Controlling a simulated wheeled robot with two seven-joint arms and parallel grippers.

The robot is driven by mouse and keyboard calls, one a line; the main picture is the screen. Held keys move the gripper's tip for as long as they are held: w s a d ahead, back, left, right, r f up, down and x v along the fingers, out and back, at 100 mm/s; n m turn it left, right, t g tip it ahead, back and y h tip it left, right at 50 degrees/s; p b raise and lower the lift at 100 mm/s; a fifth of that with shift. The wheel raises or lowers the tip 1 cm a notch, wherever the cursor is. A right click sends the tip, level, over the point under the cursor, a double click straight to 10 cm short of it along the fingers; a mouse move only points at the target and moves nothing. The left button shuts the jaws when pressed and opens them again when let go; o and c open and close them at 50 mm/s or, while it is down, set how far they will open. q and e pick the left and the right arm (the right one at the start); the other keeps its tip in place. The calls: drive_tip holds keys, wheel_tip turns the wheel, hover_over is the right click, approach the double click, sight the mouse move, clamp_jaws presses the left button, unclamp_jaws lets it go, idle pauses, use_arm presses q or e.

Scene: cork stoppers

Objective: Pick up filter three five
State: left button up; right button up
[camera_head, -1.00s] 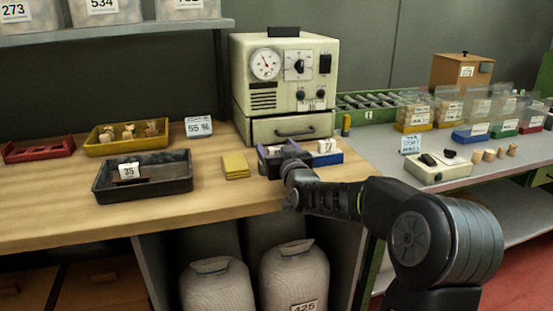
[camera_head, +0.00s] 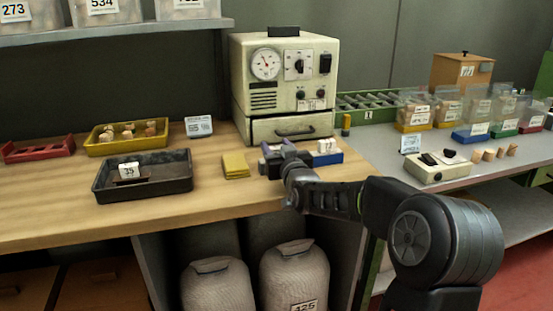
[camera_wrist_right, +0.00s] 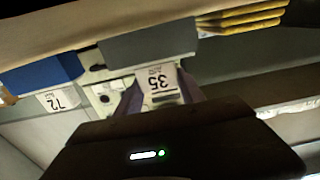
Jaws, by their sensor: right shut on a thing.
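My right gripper (camera_head: 284,152) is over the bench in front of the beige machine. In the right wrist view, its two fingers (camera_wrist_right: 160,98) are shut on a white filter labelled 35 (camera_wrist_right: 160,84). In the head view the fingers mostly hide this filter. A grey block (camera_wrist_right: 150,46) shows just beyond the filter in the wrist view; I cannot tell whether they touch. A black tray (camera_head: 168,188) on the left of the bench holds a small piece with a 35 label (camera_head: 129,169). My left gripper is not in view.
A blue block (camera_head: 328,158) with a white piece labelled 72 (camera_wrist_right: 58,99) stands right of the gripper. Yellow pads (camera_head: 236,166) lie to the left. The beige machine (camera_head: 285,85) stands close behind. Bare wood lies between tray and pads.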

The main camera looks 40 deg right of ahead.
sight(277, 147)
drive_tip(key=c, duration=0.6)
wheel_tip(277, 147, up, 10)
drive_tip(key=shift+r+p, duration=0.1)
drive_tip(key=shift+p, duration=0.8)
